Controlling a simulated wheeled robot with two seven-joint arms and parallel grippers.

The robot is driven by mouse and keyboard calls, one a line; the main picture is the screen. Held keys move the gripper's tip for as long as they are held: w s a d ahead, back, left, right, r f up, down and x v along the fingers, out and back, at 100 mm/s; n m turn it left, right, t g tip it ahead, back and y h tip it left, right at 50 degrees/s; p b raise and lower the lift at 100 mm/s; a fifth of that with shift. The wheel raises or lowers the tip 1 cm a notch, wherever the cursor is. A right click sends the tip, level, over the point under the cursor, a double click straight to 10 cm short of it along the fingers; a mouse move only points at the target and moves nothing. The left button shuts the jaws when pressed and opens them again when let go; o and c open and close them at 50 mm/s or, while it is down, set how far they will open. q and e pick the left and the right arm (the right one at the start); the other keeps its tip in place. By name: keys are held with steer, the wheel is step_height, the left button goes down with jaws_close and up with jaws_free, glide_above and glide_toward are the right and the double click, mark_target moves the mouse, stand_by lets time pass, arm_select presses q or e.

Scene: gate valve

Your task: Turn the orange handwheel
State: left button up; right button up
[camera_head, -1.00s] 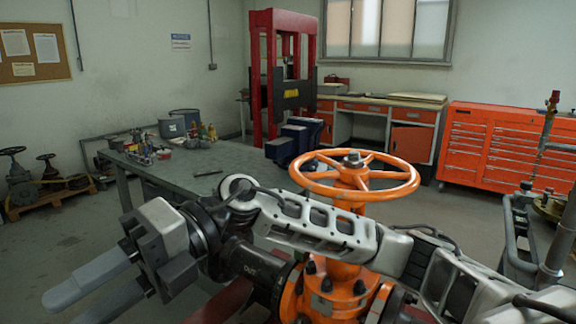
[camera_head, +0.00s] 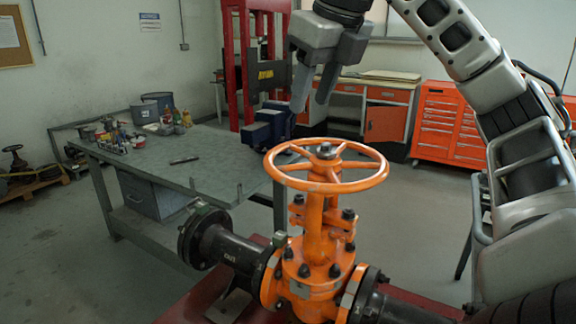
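The orange handwheel (camera_head: 326,151) lies level on top of the orange gate valve (camera_head: 313,268), in the middle of the head view. Its rim, spokes and hub show with nothing touching them. My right gripper (camera_head: 310,104) hangs above and behind the wheel in the picture, fingers pointing down. A gap shows between its two fingers, with nothing in it. It is apart from the wheel. My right arm comes in from the right and arches over the top. My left gripper is not in view.
A black pipe (camera_head: 228,246) marked "OUT" runs from the valve's left side. A grey workbench (camera_head: 150,165) with cans, tools and a blue vise (camera_head: 268,126) stands behind left. A red press (camera_head: 236,60) and orange tool cabinet (camera_head: 440,130) stand farther back. Floor at lower left is clear.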

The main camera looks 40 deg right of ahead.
steer(key=f, duration=0.1)
steer(key=b, duration=0.4)
glide_toward(286, 174)
steer(key=b+x, duration=0.2)
steer(key=x, duration=0.4)
steer(key=shift+f+b, duration=0.25)
steer(key=shift+b, duration=0.05)
steer(key=shift+w+f, duration=0.2)
steer(key=shift+f, duration=0.1)
steer(key=shift+w+f, duration=0.25)
steer(key=shift+f, duration=0.35)
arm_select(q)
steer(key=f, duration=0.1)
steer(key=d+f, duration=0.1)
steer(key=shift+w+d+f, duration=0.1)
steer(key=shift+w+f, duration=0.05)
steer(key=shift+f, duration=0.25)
arm_select(e)
steer(key=c, duration=0.7)
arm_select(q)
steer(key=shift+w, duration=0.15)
arm_select(e)
jaws_close()
